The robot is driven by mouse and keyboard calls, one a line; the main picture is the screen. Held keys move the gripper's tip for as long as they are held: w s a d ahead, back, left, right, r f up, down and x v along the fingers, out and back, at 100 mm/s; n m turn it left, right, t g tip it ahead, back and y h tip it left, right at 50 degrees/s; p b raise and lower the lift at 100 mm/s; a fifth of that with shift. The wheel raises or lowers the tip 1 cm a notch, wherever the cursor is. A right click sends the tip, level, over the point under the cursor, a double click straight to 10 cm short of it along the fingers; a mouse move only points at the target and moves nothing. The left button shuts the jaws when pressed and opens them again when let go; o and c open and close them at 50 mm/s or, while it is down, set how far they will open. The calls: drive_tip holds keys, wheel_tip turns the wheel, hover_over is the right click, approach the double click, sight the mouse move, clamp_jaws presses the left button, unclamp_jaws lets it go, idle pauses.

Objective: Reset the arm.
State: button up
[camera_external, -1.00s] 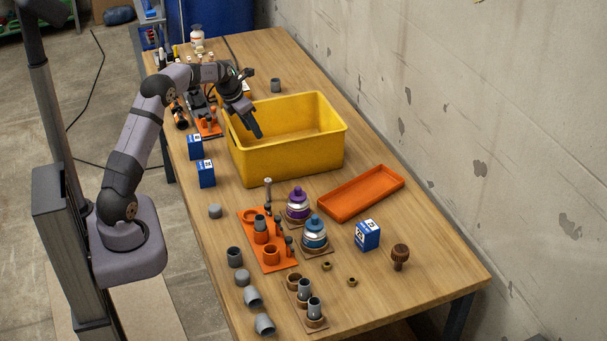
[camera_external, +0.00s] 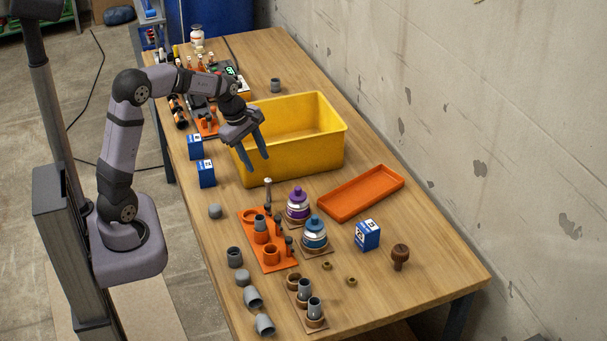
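My gripper (camera_external: 257,162) hangs in front of the near-left corner of the yellow bin, its fingers pointing down. The two fingers are spread apart, and nothing shows between them. My arm reaches in from the left, its upper link close to upright and its forearm level over the table edge. The yellow bin (camera_external: 305,157) stands on the table behind the gripper. The gripper hides part of the bin's left corner. I cannot tell whether the fingers touch the bin wall.
An orange rack (camera_external: 281,263) with grey pipe pieces stands nearer, beside a purple bottle (camera_external: 298,204) and a blue bottle (camera_external: 314,232). An orange tray (camera_external: 361,193) lies right. Blue boxes (camera_external: 206,174) stand near the left edge.

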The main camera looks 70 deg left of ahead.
drive_tip(key=s+d+f+m+g+p, duration=0.1)
drive_tip(key=s+d+f+m, duration=0.1)
drive_tip(key=s+d+m, duration=0.6)
drive_tip(key=s+d+f+m+g+p, duration=0.1)
drive_tip(key=s+d+m+g, duration=0.1)
drive_tip(key=s+d+m, duration=0.7)
drive_tip(key=s+m, duration=0.1)
drive_tip(key=m, duration=0.4)
drive_tip(key=shift+s+d+f+p, duration=0.25)
drive_tip(key=shift+s+f+p, duration=0.15)
drive_tip(key=shift+o, duration=0.5)
drive_tip(key=shift+s+f+m, duration=0.1)
drive_tip(key=shift+s+m, duration=0.1)
drive_tip(key=shift+m, duration=0.1)
drive_tip(key=m+t+h+b, duration=0.2)
drive_tip(key=m+t+b, duration=0.1)
drive_tip(key=m+t, duration=0.15)
approach(322, 267)
drive_tip(key=shift+g, duration=0.35)
drive_tip(key=shift+w+d+f+p, duration=0.3)
drive_tip(key=shift+w+f, duration=0.4)
drive_tip(key=shift+f, duration=0.2)
drive_tip(key=shift+w+d+f+p, duration=0.2)
drive_tip(key=shift+w+f+p, duration=0.15)
drive_tip(key=shift+w+f, duration=0.5)
drive_tip(key=shift+w+d+f+p, duration=0.3)
drive_tip(key=shift+w+f, duration=0.3)
drive_tip(key=shift+f, duration=0.4)
